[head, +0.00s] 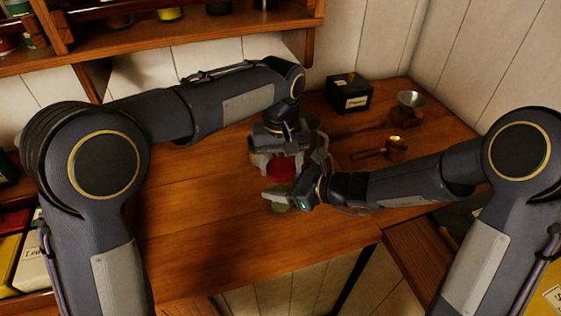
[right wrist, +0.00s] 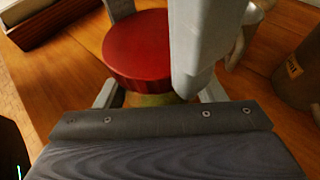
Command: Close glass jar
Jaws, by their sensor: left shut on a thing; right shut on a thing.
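A red round lid (head: 281,172) is between the fingers of my left gripper (head: 279,160), which is shut on it from above. The lid also shows in the right wrist view (right wrist: 137,50), partly covered by a grey left finger. The greenish glass jar (head: 278,205) is just below the lid, mostly hidden. A strip of it shows under the lid in the right wrist view (right wrist: 150,99). My right gripper (head: 292,188) is shut on the jar from the right. I cannot tell whether lid and jar touch.
A black labelled box (head: 348,93), a metal funnel-like cup (head: 411,99) and a brass cup with a handle (head: 395,148) stand on the wooden counter (head: 200,230) behind and right. A shelf (head: 190,45) hangs above. The counter's front left is clear.

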